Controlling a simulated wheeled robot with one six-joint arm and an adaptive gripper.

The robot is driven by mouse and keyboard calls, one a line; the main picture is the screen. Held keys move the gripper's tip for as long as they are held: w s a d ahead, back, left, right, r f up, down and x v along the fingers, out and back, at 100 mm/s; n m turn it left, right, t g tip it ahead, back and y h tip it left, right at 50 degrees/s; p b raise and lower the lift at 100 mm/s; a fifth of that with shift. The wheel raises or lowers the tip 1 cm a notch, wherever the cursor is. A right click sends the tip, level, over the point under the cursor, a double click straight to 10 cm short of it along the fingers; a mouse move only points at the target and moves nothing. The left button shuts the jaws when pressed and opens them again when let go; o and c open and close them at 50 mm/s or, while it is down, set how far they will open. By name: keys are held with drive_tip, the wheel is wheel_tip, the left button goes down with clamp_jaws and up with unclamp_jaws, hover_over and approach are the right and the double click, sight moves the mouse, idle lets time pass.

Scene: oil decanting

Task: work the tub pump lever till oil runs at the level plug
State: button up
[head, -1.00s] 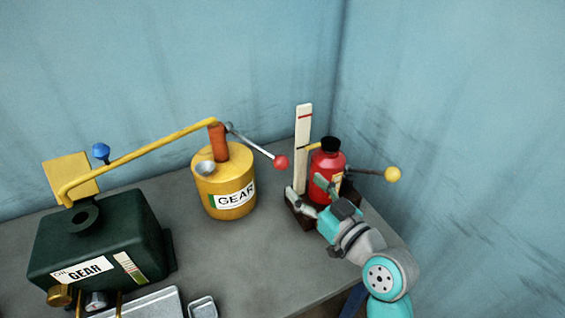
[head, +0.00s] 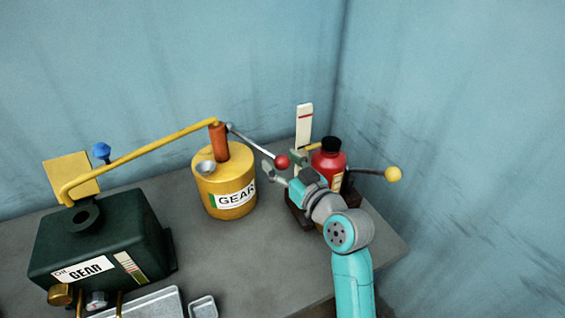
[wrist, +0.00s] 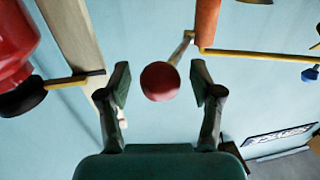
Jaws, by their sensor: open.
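The yellow tub (head: 214,186) labelled GEAR stands mid-bench with an orange pump column (head: 219,143). Its grey lever (head: 252,145) slants down to the right and ends in a red ball (head: 282,161). My gripper (head: 276,172) is open at the red ball. In the wrist view the red ball (wrist: 160,81) shows between the two spread fingertips (wrist: 161,84), with a gap on each side. The dark green gear housing (head: 105,235) stands at the left. A brass fitting (head: 60,295) is low on its front; I cannot tell whether it is the level plug. No running oil shows.
A red bottle (head: 327,164) with a black cap, a white marked post (head: 304,125) and a yellow-ball lever (head: 393,174) stand right, close to my arm. A yellow pipe (head: 140,160) spans from pump to housing. Metal trays (head: 150,303) lie in front.

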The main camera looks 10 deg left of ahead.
clamp_jaws()
drive_tip(key=shift+r, duration=0.15)
wheel_tip(320, 180, up, 5)
drive_tip(key=shift+r+n+g+h, duration=0.1)
drive_tip(key=shift+n+g+h, duration=0.4)
drive_tip(key=shift+g+h, duration=0.5)
drive_tip(key=r, duration=0.3)
drive_tip(key=a+r, duration=0.1)
drive_tip(key=shift+w+a+r, duration=0.1)
drive_tip(key=shift+w+r, duration=0.25)
drive_tip(key=shift+r, duration=0.05)
drive_tip(key=shift+w+a+r, duration=0.1)
drive_tip(key=shift+a+r, duration=0.1)
drive_tip(key=shift+r, duration=0.25)
drive_tip(key=shift+w+a+r, duration=0.1)
drive_tip(key=shift+a+r, duration=0.1)
drive_tip(key=shift+r, duration=0.25)
unclamp_jaws()
